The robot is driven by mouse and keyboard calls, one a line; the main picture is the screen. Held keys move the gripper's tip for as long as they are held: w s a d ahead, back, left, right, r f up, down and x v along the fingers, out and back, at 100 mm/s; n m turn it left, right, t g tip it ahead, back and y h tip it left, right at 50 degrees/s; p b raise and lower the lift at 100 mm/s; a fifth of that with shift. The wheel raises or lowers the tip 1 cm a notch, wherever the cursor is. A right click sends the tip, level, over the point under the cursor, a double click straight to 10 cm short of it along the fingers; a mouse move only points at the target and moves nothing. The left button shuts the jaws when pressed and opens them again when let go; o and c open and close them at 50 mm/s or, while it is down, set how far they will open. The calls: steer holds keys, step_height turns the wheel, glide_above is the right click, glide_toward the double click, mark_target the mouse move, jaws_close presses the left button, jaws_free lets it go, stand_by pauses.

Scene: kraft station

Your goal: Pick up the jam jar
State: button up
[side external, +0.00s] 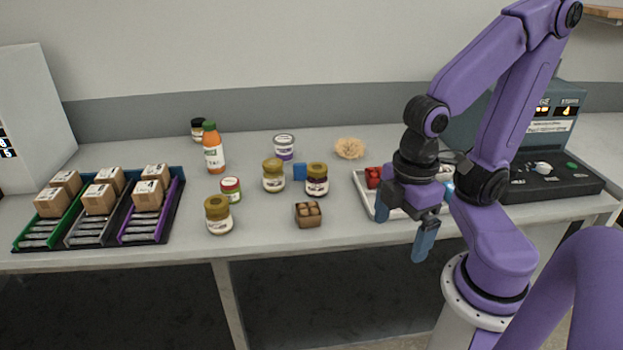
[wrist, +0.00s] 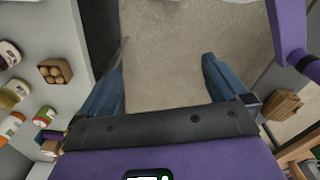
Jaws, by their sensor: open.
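Several jars stand upright on the grey table, and I cannot read which label says jam. A dark jar with a gold lid (side external: 317,180) is at the middle, beside a yellowish gold-lidded jar (side external: 273,176). A paler gold-lidded jar (side external: 218,216) is nearer the front edge, and a small red-and-green jar (side external: 231,190) is behind it. My gripper (side external: 402,226) is open and empty at the table's front edge, to the right of these jars and apart from them. In the wrist view its blue fingers (wrist: 165,62) are spread over the floor, with jars at the left edge.
A small brown box of round items (side external: 308,214) lies between the jars and my gripper. A white tray (side external: 363,192) with red items is behind my gripper. An orange bottle (side external: 214,150), a white tub (side external: 284,147) and racks of cartons (side external: 172,212) stand further left or back.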

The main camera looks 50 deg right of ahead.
stand_by(0.4)
steer(key=shift+c, duration=0.9)
steer(key=n+t+h, duration=0.9)
steer(key=n+h, duration=0.2)
steer(key=n, duration=0.3)
glide_toward(319, 170)
steer(key=x, duration=0.7)
steer(key=shift+d, duration=0.15)
steer(key=shift+y, duration=0.3)
steer(key=shift+x, duration=3.2)
steer(key=shift+w+f, duration=0.1)
steer(key=shift+f, duration=0.05)
